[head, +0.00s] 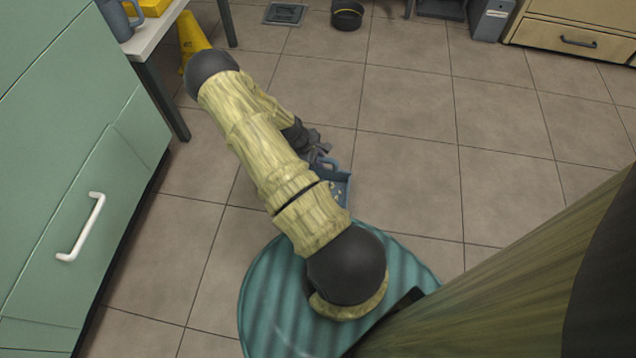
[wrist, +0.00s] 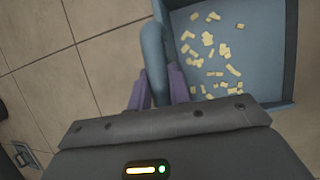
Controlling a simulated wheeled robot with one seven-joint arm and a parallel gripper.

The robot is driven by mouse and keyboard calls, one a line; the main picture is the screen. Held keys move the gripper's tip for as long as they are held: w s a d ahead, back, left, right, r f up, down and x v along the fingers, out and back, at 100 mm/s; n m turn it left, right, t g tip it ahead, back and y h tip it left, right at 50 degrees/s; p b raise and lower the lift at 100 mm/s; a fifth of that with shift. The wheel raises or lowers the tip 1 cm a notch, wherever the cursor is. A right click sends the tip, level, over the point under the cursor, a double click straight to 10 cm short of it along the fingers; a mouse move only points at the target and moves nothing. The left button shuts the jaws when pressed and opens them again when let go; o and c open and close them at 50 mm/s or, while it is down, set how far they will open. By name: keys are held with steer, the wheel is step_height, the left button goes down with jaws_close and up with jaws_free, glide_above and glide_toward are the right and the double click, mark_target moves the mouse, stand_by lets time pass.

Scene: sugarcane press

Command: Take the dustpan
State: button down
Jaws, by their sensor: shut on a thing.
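The blue dustpan (wrist: 262,60) shows in the wrist view at the upper right, with several small pale-yellow bits (wrist: 207,40) lying in its pan. Its curved blue handle (wrist: 152,50) runs down between the purple fingers of my gripper (wrist: 158,90), which is shut on it. In the head view the dustpan (head: 341,187) is small and partly hidden behind my arm. My gripper (head: 322,158) shows there at its handle. I cannot tell whether the pan touches the floor.
A green cabinet (head: 60,180) with a white handle stands at the left. A table (head: 150,35) and a yellow floor sign (head: 190,35) are at the upper left. A dark round bowl (head: 347,15) sits on the floor farther back. The tiled floor (head: 410,170) at the right is clear.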

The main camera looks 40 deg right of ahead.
step_height(320, 180, up, 10)
steer(key=p, duration=0.6)
steer(key=shift+p, duration=0.4)
